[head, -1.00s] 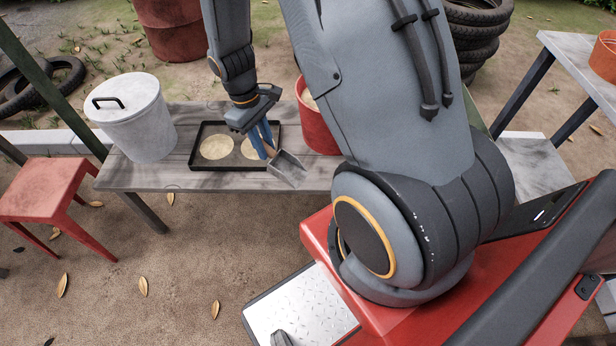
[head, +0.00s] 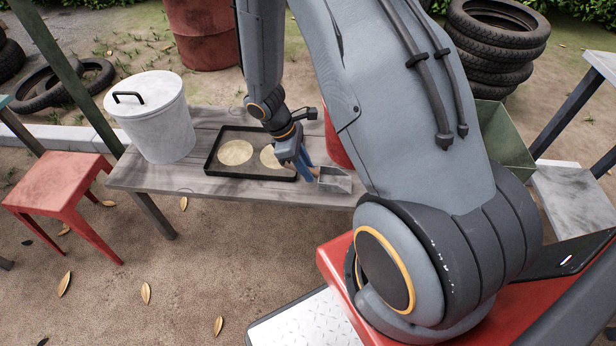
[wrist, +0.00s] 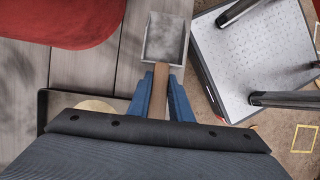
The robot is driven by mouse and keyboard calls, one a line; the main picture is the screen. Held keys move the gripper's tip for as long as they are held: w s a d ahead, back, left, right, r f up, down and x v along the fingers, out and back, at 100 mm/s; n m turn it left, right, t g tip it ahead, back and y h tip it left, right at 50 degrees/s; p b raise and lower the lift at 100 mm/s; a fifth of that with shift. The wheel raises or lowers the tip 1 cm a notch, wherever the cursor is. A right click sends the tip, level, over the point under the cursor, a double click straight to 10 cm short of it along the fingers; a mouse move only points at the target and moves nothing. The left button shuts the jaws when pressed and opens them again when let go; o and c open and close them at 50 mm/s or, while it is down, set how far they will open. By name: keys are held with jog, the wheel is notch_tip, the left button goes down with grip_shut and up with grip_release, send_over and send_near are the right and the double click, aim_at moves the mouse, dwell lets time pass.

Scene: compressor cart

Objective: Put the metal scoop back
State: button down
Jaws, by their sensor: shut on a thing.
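The metal scoop (head: 336,181) has a grey pan and a brown handle. My gripper (head: 309,172) is shut on its handle and holds it near the right front corner of the black tray. In the wrist view the scoop (wrist: 166,40) points away from the blue fingers of my gripper (wrist: 161,95), with the handle between them. Whether the scoop touches the table top is hard to tell.
The black tray (head: 210,163) with two pale round discs lies on the grey wooden table (head: 150,178). A lidded white bin (head: 158,125) stands at left. A red bucket (head: 336,150), partly hidden by my arm, stands at right; a red stool (head: 60,185) is at far left.

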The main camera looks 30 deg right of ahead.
jog(key=shift+f, duration=1.6)
jog(key=shift+f, duration=0.15)
jog(key=c, duration=1.6)
grip_release()
jog(key=p+v, duration=0.1)
jog(key=v, duration=1.1)
jog(key=shift+r, duration=0.3)
jog(key=s+a+r+m+y, duration=0.1)
jog(key=s+a+r+m, duration=0.1)
jog(key=s+r, duration=0.3)
jog(key=s+a+r+m+t+y, duration=0.1)
jog(key=s+r+m, duration=0.4)
jog(key=r, duration=0.3)
jog(key=s+a+r+m+t+y, duration=0.1)
jog(key=s+a+r+m, duration=0.1)
jog(key=s+r+m, duration=0.2)
jog(key=shift+s+a+r+y, duration=0.2)
jog(key=shift+s+r, duration=0.2)
jog(key=shift+r, duration=0.4)
jog(key=shift+s+a+r+y, duration=0.1)
jog(key=shift+s+r+y, duration=0.1)
jog(key=shift+s+r, duration=0.4)
